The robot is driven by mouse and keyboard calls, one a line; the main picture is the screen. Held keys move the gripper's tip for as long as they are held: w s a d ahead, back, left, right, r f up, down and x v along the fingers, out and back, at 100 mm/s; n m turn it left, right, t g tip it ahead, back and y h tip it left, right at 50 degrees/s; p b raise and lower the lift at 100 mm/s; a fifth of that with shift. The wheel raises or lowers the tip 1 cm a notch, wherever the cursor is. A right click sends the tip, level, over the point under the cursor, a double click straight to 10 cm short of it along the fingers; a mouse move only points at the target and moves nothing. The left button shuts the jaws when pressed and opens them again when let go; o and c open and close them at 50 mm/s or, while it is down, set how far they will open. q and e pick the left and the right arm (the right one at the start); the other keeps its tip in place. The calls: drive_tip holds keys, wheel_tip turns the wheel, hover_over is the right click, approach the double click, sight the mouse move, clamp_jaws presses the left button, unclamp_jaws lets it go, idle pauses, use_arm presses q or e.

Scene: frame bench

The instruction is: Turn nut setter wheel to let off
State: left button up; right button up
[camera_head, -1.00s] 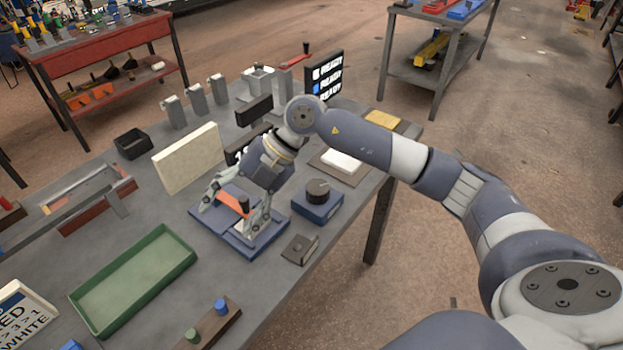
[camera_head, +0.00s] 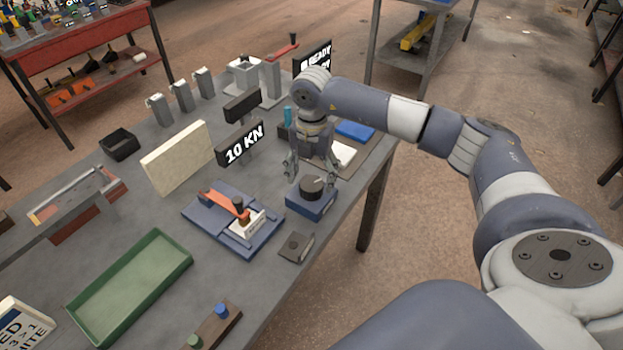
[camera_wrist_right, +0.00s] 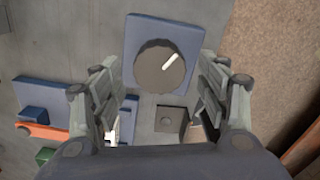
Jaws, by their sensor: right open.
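The dark round wheel (camera_head: 312,187) sits on top of a blue box (camera_head: 309,206) near the bench's right edge. In the right wrist view the wheel (camera_wrist_right: 155,70) carries a white pointer mark aimed to the upper right. My right gripper (camera_head: 313,168) is open and points down just above the wheel. In the wrist view its fingers stand on either side of the wheel, apart from it. A blue clamp fixture (camera_head: 245,240) with an orange lever (camera_head: 226,201) and a white labelled block (camera_head: 247,222) stands left of the wheel. My left gripper is not in view.
A sign reading "10 KN" (camera_head: 241,144) stands behind the fixture. A small dark plate (camera_head: 296,247) lies in front of the blue box. A green tray (camera_head: 130,285) and an upright cream board (camera_head: 177,158) are further left.

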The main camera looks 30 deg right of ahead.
drive_tip(key=shift+f, duration=1.5)
drive_tip(key=shift+c, duration=0.5)
drive_tip(key=c, duration=1)
drive_tip(key=shift+o, duration=0.2)
